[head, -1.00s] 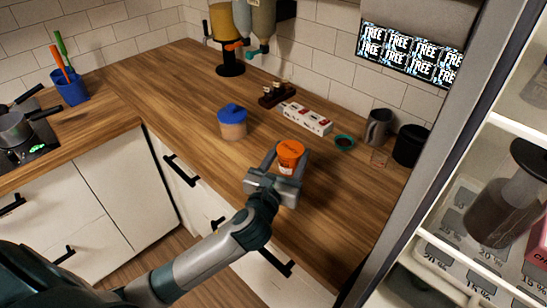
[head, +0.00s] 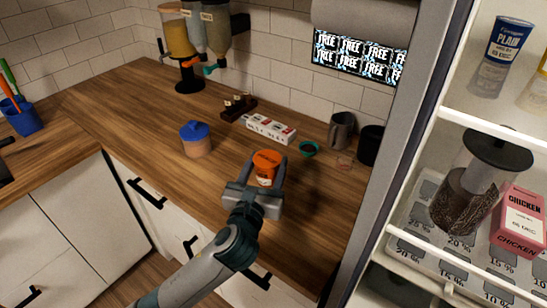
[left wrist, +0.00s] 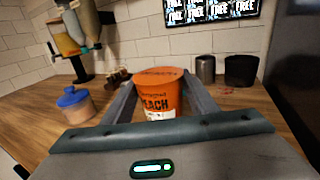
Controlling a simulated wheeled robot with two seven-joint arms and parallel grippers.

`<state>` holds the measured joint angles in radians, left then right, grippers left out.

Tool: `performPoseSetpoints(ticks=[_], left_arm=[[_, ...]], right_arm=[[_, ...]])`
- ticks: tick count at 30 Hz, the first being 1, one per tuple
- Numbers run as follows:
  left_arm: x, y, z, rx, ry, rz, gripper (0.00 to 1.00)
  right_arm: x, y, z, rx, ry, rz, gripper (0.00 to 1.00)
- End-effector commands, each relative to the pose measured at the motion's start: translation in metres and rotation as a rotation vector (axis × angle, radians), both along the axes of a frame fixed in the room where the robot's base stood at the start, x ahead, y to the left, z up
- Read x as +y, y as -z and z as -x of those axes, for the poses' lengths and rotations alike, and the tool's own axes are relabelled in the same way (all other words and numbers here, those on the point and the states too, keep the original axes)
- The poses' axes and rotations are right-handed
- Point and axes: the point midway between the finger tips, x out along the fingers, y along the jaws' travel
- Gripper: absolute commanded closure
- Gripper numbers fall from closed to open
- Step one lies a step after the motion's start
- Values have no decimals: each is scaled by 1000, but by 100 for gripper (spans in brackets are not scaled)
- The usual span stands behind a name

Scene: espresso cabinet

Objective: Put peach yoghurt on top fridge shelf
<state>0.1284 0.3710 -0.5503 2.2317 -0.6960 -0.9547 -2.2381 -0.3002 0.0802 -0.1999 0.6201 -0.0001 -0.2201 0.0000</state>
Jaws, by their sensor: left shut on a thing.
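The peach yoghurt is an orange tub (head: 266,164) with an orange lid, at the counter's front right. It also shows in the left wrist view (left wrist: 160,95), where part of the word PEACH can be read. My left gripper (head: 263,176) has its fingers on both sides of the tub and is shut on it. The tub is upright; whether it touches the counter I cannot tell. The open fridge stands at the right, with a top shelf (head: 475,118) holding a white and blue PLAIN tub (head: 497,55). My right gripper is not in view.
A lower fridge shelf holds a dark-lidded jar (head: 466,195) and a pink CHICKEN box (head: 520,220). The fridge side wall (head: 410,130) stands between counter and shelves.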

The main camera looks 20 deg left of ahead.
Motion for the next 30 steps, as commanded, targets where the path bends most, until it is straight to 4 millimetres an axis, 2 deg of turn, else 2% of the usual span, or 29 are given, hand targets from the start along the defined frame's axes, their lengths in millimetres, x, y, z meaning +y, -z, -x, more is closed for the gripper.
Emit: performPoseSetpoints(ticks=[5, 8, 16, 21, 25, 30], left_arm=[[1, 9, 13, 2, 4, 2, 73], [3, 17, 27, 2, 10, 3, 73], [9, 42, 84, 4, 30, 7, 73], [12, 50, 120, 2, 43, 5, 73], [14, 53, 140, 2, 51, 3, 73], [16, 53, 153, -1, 56, 1, 73]], right_arm=[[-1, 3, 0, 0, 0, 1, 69], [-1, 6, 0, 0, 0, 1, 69], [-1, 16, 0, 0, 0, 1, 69], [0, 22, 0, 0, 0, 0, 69], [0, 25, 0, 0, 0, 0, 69], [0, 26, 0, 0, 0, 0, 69]])
